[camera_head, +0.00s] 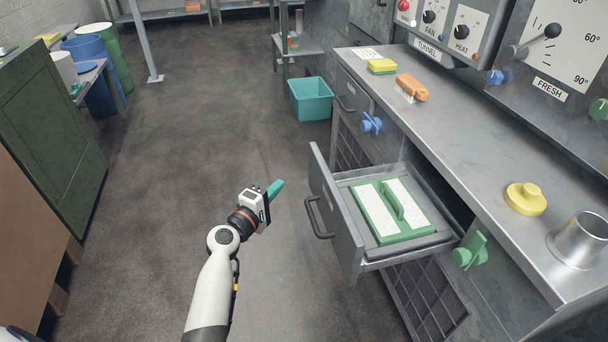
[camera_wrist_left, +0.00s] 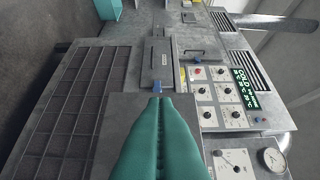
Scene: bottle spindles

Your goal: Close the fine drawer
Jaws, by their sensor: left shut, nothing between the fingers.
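The open drawer (camera_head: 336,213) sticks out from the front of the grey metal counter, with a dark curved handle (camera_head: 319,217) on its front panel. Inside it lies a green-framed block with white panels (camera_head: 402,222) and a green grip. I cannot read a label on this drawer. My left gripper (camera_head: 275,190), with teal fingers, is shut and empty. It is in the air to the left of the drawer front, apart from the handle. The shut teal fingers also fill the lower middle of the left wrist view (camera_wrist_left: 158,140). My right gripper is not in view.
Green knob (camera_head: 470,251) and blue knob (camera_head: 371,123) stick out from the counter front. On the counter are a yellow sponge (camera_head: 381,66), an orange brush (camera_head: 411,87), a yellow disc (camera_head: 525,199) and a metal cylinder (camera_head: 580,240). A teal bin (camera_head: 311,99) stands behind. Floor left of the drawer is clear.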

